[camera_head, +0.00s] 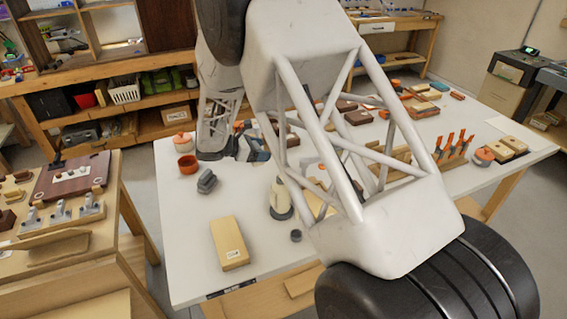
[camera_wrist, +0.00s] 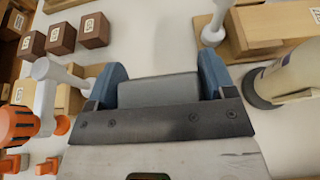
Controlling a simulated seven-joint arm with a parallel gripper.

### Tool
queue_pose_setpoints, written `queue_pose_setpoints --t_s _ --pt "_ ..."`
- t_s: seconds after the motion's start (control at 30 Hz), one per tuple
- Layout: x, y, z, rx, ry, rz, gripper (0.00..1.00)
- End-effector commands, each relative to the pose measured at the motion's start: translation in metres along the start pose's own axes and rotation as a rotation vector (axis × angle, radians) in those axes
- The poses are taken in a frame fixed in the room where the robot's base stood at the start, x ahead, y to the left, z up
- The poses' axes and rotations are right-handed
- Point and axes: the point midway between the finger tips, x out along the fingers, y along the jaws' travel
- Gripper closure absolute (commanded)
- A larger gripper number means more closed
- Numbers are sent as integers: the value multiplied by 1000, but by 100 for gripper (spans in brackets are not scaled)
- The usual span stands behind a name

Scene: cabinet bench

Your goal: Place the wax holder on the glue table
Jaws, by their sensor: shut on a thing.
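My gripper (camera_wrist: 158,88) has blue fingers, shut on a smooth grey block (camera_wrist: 158,92) between them. In the head view my gripper (camera_head: 252,146) is over the back left part of the white-topped table (camera_head: 190,262), partly hidden by my arm. I cannot tell from its looks whether the grey block is the wax holder. A lower wooden table (camera_head: 105,225) stands at the left, apart from the white one.
On the white table are an orange pot (camera_head: 187,164), dark grey pieces (camera_head: 207,182), a tan block (camera_head: 229,243) and a cream bottle (camera_head: 279,195). The bottle (camera_wrist: 285,78) is right of my fingers in the wrist view. The left table holds clamps (camera_head: 62,213) and a dark board (camera_head: 70,178).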

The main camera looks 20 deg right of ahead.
Motion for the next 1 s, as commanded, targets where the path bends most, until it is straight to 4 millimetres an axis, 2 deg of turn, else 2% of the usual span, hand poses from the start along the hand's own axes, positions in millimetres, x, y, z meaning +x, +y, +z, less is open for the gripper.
queue_pose_setpoints --t_s 0.4,0.87,1.0 --pt "20 0 -48 -2 0 0 52" --pt "22 0 -54 0 0 0 52" --pt "26 0 -62 -2 0 0 52"
